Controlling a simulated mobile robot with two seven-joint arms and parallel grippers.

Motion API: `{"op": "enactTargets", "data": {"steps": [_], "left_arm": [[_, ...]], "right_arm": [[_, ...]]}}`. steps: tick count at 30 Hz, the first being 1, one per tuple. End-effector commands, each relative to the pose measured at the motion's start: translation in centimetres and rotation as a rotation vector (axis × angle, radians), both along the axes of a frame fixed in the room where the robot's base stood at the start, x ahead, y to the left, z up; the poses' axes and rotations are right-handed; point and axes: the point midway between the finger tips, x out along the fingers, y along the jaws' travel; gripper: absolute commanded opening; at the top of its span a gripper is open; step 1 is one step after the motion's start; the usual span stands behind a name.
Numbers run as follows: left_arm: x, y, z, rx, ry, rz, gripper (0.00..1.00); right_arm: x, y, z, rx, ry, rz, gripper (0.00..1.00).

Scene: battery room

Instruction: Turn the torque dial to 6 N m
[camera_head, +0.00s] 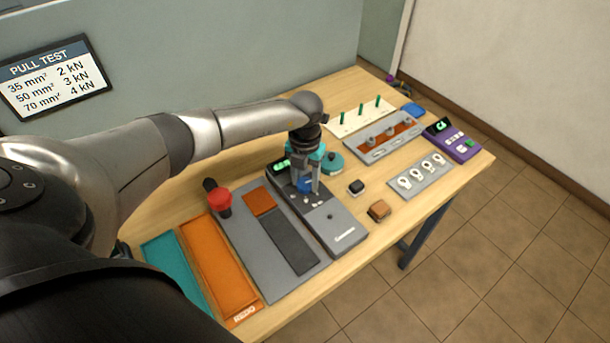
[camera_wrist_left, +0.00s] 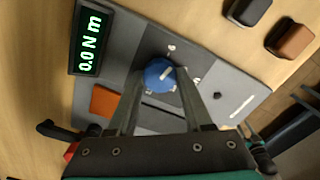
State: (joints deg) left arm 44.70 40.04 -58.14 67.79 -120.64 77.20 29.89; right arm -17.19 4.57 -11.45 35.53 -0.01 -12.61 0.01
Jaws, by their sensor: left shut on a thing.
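The torque dial is a blue round knob (camera_wrist_left: 160,75) with a pale pointer line, set in a dark panel on a grey device (camera_head: 338,222). In the left wrist view the device's green display (camera_wrist_left: 89,42) reads 0.0 N m. My left gripper (camera_wrist_left: 160,88) points down over the device, with its fingers on either side of the blue knob, shut on it. In the head view the gripper (camera_head: 306,188) partly hides the knob and the display. My right gripper is not in view.
A teal round object (camera_head: 332,163), a lug tray (camera_head: 420,176) and a purple unit (camera_head: 456,143) lie further back.

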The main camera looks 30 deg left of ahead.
Motion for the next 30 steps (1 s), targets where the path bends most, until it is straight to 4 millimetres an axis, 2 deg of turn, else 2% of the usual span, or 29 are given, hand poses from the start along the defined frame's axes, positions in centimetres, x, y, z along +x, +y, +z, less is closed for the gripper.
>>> {"op": "enactTargets", "data": {"steps": [12, 30], "left_arm": [[0.06, 0.02, 0.13, 0.000, -0.001, 0.223, 0.00], [0.09, 0.03, 0.07, -0.001, -0.002, 0.267, 0.00]], "right_arm": [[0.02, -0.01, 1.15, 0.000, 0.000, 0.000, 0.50], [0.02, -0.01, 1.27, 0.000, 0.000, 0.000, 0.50]]}}
